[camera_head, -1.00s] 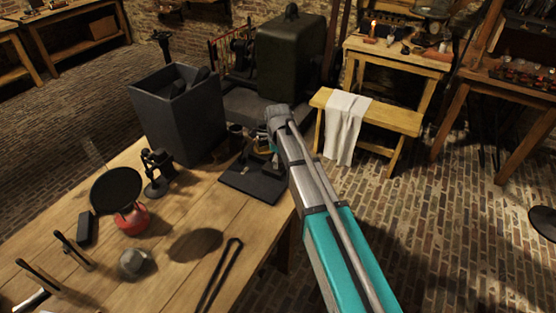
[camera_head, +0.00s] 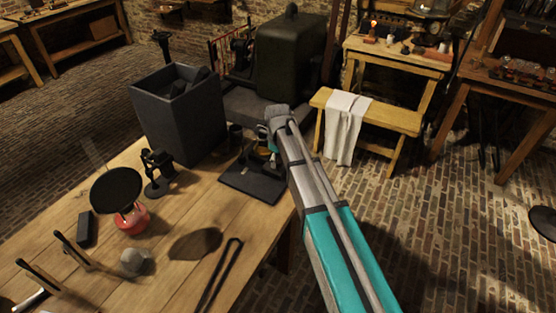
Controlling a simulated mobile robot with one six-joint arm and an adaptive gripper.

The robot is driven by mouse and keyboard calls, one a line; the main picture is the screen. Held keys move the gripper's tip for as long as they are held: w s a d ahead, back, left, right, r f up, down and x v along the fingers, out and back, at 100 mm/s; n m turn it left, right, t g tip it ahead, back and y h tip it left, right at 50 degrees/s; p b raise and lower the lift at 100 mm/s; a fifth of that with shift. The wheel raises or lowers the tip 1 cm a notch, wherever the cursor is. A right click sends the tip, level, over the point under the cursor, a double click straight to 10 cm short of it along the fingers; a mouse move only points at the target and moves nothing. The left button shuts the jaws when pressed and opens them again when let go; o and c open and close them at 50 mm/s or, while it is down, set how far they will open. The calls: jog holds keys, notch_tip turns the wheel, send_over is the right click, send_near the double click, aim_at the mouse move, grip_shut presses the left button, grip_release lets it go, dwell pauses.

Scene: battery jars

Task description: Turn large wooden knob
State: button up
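My arm reaches in from the lower right, and its wrist is above the far right edge of the wooden table (camera_head: 190,230). My gripper (camera_head: 269,145) points down beside the wrist, over a dark flat base plate (camera_head: 252,183). It is small, dark and partly covered by my own arm, so its fingers cannot be made out. I cannot pick out a large wooden knob; whatever stands on the plate by the gripper is mostly hidden. I cannot tell whether the gripper touches or holds anything.
A tall grey open box (camera_head: 180,122) stands left of the plate. A black disc on a red burner (camera_head: 132,218), a small black stand (camera_head: 157,178) and black tongs (camera_head: 219,275) are on the table. A bench with a white cloth (camera_head: 346,128) stands beyond, right of my arm.

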jog(key=o, duration=0.3)
jog(key=shift+o, duration=0.2)
jog(key=shift+n, duration=0.4)
